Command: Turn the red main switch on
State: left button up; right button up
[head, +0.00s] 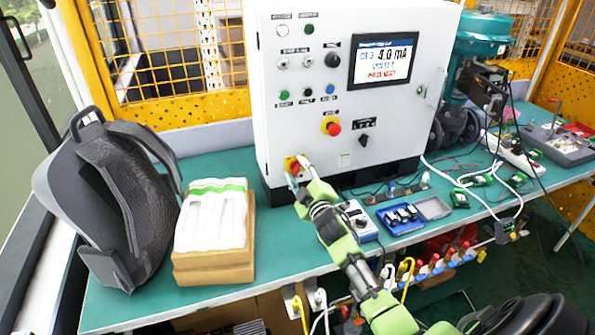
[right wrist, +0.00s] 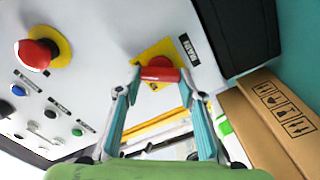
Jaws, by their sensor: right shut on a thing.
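The red main switch (right wrist: 160,73) sits on a yellow plate near the lower left corner of the white control cabinet (head: 275,130). In the head view the switch's yellow plate (head: 291,164) shows just beside my fingers. My right gripper (head: 299,167) reaches it from the front right. In the right wrist view my right gripper (right wrist: 160,80) is shut on the red switch handle, with one finger at each end of it. The handle lies across the picture there. My left gripper is in neither view.
A red emergency stop (head: 332,128) and a black rotary knob (head: 364,140) sit above and right of the switch. A cardboard box (head: 213,266) and a grey backpack (head: 110,200) stand left of the cabinet. A meter (head: 357,222) and a blue tray (head: 400,228) lie at the right.

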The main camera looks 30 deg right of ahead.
jog(key=shift+m, duration=0.8)
jog(key=shift+f, duration=0.1)
jog(key=o, duration=1.1)
jog(key=shift+s, duration=0.1)
jog(key=v, duration=1.2)
jog(key=shift+d, duration=0.1)
